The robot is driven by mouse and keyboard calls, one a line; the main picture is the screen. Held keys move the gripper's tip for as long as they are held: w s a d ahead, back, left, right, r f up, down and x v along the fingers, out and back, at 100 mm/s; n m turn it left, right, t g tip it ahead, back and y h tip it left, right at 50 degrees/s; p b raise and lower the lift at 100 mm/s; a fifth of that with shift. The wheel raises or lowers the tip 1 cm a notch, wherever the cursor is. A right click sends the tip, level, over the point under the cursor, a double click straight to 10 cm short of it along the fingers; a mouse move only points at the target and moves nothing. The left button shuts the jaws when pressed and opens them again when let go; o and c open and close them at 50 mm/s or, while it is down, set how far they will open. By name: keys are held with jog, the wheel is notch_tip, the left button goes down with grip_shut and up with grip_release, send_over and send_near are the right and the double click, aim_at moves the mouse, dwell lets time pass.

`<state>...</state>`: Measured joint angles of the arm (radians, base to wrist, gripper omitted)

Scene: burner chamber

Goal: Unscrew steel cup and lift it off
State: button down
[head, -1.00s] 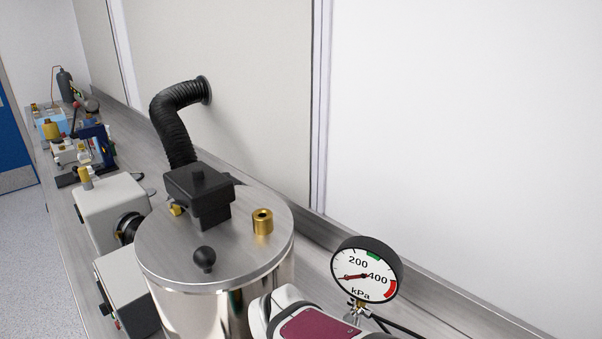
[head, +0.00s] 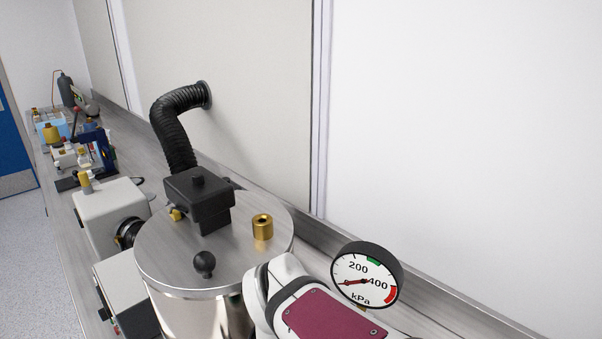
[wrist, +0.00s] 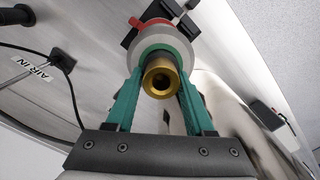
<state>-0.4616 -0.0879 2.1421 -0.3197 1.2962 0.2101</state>
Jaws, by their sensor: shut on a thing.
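The steel cup (wrist: 147,40) shows in the wrist view as a pale grey round body near the top centre. A brass nozzle (wrist: 161,79) with a dark collar points toward the camera in front of it. My gripper (wrist: 163,62) has its two teal fingers on either side of the cup and is shut on it. The nozzle hides part of the cup. Whether the cup is still threaded on cannot be told. In the head view the cup and my fingers are hidden; only my white and maroon arm shows at the bottom.
A steel chamber (head: 180,270) with a black knob (head: 204,263) and a brass fitting (head: 262,228) on its lid stands left of my arm. A pressure gauge (head: 364,275) is close on the right. A black cable (wrist: 72,88) and an AIR IN label (wrist: 33,72) lie left in the wrist view.

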jog(key=shift+r, duration=1.4)
jog(key=shift+r, duration=2)
